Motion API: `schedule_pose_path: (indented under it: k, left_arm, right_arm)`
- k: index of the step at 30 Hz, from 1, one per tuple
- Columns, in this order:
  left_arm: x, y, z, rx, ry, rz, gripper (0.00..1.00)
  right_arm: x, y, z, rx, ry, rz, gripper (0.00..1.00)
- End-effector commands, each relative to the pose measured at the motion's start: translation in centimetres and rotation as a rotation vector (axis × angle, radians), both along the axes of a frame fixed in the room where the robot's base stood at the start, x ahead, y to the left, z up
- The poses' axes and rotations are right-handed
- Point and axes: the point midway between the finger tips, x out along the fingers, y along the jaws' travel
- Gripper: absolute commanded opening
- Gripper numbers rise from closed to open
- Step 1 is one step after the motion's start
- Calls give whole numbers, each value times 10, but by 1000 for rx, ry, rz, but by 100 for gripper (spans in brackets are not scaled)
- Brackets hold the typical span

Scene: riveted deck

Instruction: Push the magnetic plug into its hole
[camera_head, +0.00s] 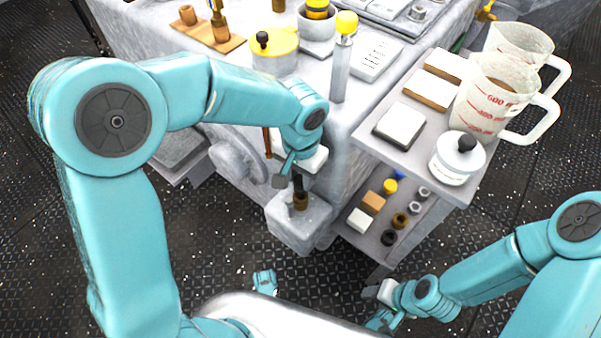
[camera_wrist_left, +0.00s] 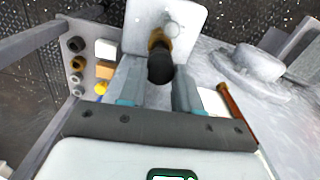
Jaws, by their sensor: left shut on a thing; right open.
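The magnetic plug (camera_head: 299,188) has a black grip and a brass lower part. My left gripper (camera_head: 290,178) is shut on its black grip from above. In the left wrist view the plug (camera_wrist_left: 160,66) sits between the two fingers of the left gripper (camera_wrist_left: 157,82). The brass end is over the pale block (camera_head: 293,228), which also shows in the left wrist view (camera_wrist_left: 190,12). A round mark (camera_wrist_left: 174,29) shows on the block beside the brass end. I cannot tell how deep the plug sits. My right gripper (camera_head: 373,306) is open and empty at the lower right.
A side shelf right of the block holds measuring jugs (camera_head: 490,95), a lidded white pot (camera_head: 456,160) and a white-topped pad (camera_head: 400,124). Its lower level holds small blocks and rings (camera_head: 374,202). A round fitting (camera_head: 237,160) is left of the block. Dark deck lies in front.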

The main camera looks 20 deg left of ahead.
Motion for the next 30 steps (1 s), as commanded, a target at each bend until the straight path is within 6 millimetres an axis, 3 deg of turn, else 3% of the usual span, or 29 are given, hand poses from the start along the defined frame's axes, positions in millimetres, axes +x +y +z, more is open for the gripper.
schedule_pose_path:
  k: [30]
  left_arm:
    - [0, 0, -19, 0, 0, 0, 1]
  right_arm:
    - [0, 0, -14, 0, 0, 0, 46]
